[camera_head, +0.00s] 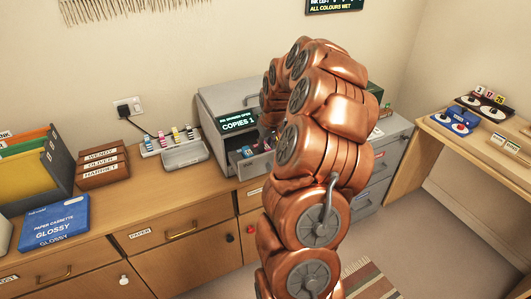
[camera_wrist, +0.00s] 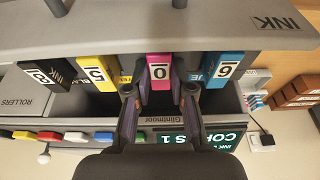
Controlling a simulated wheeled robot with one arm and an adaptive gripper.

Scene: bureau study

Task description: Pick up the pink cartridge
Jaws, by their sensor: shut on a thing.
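The pink cartridge (camera_wrist: 160,60) shows in the wrist view with a white label reading 0. It sits in the printer's (camera_wrist: 75,42) ink bay, between a yellow cartridge (camera_wrist: 98,70) on its left and a blue one (camera_wrist: 224,72) on its right. My gripper (camera_wrist: 159,92) has one finger on each side of the pink cartridge and is shut on it. The cartridge's lower end is dark between the fingers. In the head view my copper arm covers much of the printer (camera_head: 215,103), and the pink cartridge cannot be made out there.
A black cartridge (camera_wrist: 48,74) stands at the bay's far left in the wrist view.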

